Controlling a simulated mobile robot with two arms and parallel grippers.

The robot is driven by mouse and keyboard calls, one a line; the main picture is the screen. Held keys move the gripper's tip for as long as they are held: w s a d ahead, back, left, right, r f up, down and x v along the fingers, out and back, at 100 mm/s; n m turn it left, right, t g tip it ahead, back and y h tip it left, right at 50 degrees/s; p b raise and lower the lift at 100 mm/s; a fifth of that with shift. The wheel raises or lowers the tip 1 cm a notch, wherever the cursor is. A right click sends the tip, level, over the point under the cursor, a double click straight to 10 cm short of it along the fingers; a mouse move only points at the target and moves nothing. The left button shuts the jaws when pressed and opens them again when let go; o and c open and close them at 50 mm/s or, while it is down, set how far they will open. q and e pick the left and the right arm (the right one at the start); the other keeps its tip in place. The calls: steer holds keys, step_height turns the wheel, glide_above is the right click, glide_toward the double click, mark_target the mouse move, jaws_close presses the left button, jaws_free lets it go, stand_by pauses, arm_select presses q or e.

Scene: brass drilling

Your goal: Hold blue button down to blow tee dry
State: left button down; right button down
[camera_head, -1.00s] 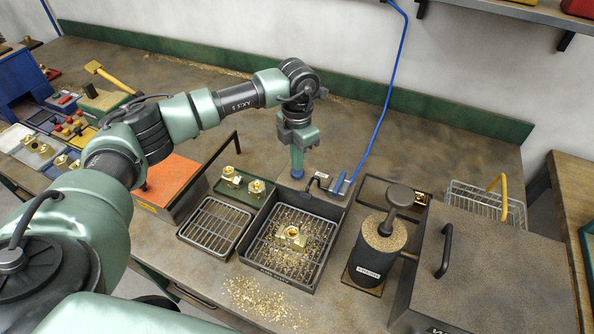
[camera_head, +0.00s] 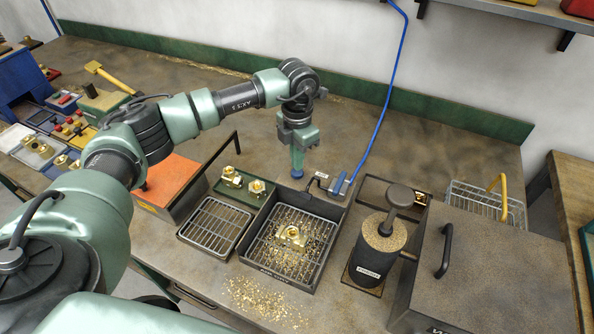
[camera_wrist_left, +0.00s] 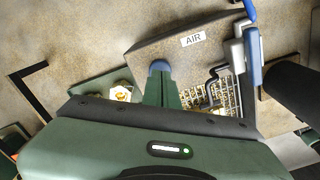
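A brass tee (camera_head: 292,235) lies on the wire grid of the black blow-off tray (camera_head: 262,272). My right gripper is out of view.
A blue hose (camera_head: 380,110) runs up from the valve block. A green tray (camera_head: 240,188) with brass fittings and an empty wire rack (camera_head: 213,226) stand left. A dark cylinder (camera_head: 376,250) and a big handled box (camera_head: 490,270) stand right. Chips (camera_head: 262,300) lie in front.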

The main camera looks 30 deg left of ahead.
arm_select(q)
steer(key=shift+f+b, duration=0.85)
steer(key=shift+f, duration=0.25)
stand_by(1.4)
stand_by(1.9)
steer(key=shift+r+p, duration=1.7)
steer(key=shift+r, duration=1.35)
steer(key=shift+f, duration=0.1)
